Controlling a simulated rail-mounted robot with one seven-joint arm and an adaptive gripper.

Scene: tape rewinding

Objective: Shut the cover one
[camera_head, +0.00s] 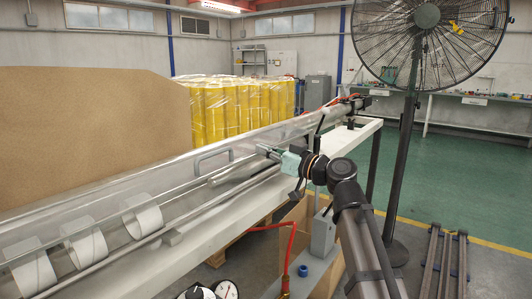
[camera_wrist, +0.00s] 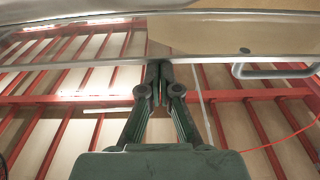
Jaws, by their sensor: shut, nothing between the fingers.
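A long clear cover (camera_head: 110,187) with a grey bar handle (camera_head: 213,158) runs along the machine in the head view. It appears raised, with its lower edge apart from the front rail (camera_head: 120,255). My gripper (camera_head: 264,150) is to the right of the handle, near the cover's edge. In the wrist view, the fingers of my gripper (camera_wrist: 160,68) are together and empty, with tips near a long pale edge. The handle also shows in the wrist view (camera_wrist: 270,73), to the right of the fingers. Whether the fingertips touch the cover is unclear.
White rolls (camera_head: 143,220) sit inside the machine at the lower left. A brown board (camera_head: 90,115) and yellow wrapped rolls (camera_head: 240,110) stand behind. A large fan (camera_head: 428,45) stands at the right. A red hose (camera_head: 290,250) hangs below the machine. The green floor (camera_head: 450,190) at right is mostly clear.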

